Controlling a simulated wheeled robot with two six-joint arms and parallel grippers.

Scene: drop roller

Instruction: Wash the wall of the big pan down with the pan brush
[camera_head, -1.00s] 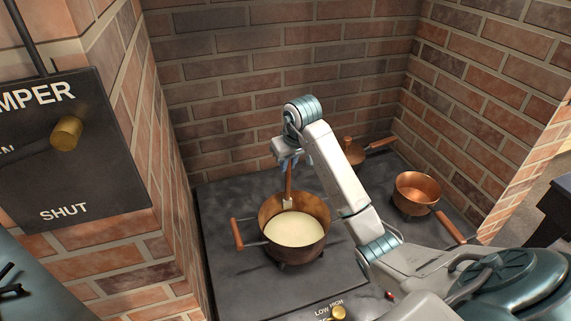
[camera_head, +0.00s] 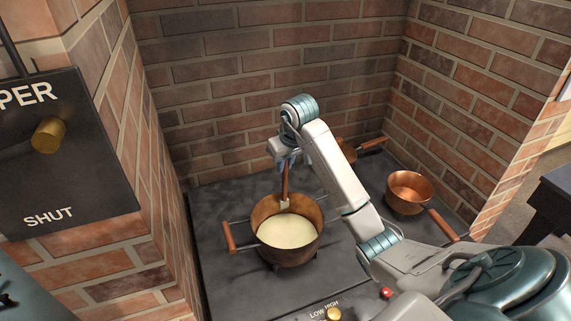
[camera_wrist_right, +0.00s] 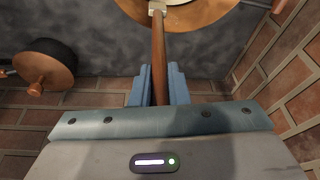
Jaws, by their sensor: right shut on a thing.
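The big pan (camera_head: 290,246) is a copper pot with wooden handles, standing on the dark stove top and holding a pale creamy liquid (camera_head: 287,231). My right gripper (camera_head: 287,161) is above the pan's back side, shut on the wooden handle of the pan brush (camera_head: 285,187). The brush hangs down, and its pale head is at the inside of the pan's back wall, above the liquid. Whether the bristles touch the wall I cannot tell. In the right wrist view the brush handle (camera_wrist_right: 158,60) runs between the blue fingers toward the pan rim (camera_wrist_right: 205,14). My left gripper is not in view.
A small copper pan (camera_head: 409,190) stands to the right, its handle toward the front. Another wooden-handled pan (camera_head: 347,150) is behind my arm. Brick walls enclose the back and sides. A brass knob (camera_head: 333,314) is at the stove front; a damper panel (camera_head: 60,150) is at left.

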